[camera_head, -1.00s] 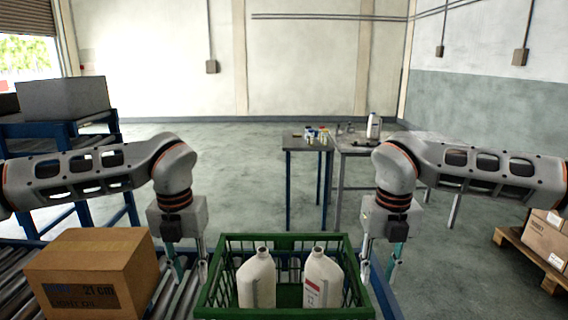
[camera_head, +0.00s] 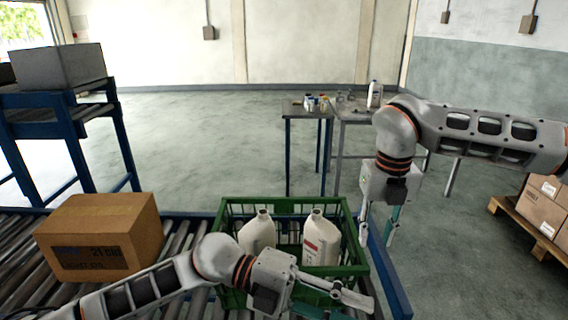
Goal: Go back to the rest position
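My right gripper (camera_head: 378,238) hangs pointing down just beyond the right side of the green crate (camera_head: 352,222). Its two fingers are apart with nothing between them. My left arm reaches in low from the bottom left, and my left gripper (camera_head: 338,306) lies nearly level across the crate's near side, pointing right. Its fingers look spread and empty, partly cut off by the bottom edge. Two white bottles, the left one (camera_head: 257,232) and the right one (camera_head: 321,240), stand upright in the crate. My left arm hides part of the crate's near left corner.
A cardboard box (camera_head: 98,236) sits on the roller conveyor (camera_head: 186,234) to the left of the crate. Tables with small containers (camera_head: 316,102) and a white bottle (camera_head: 375,94) stand farther back. Boxes (camera_head: 545,213) lie on a pallet at the right. The floor behind the crate is clear.

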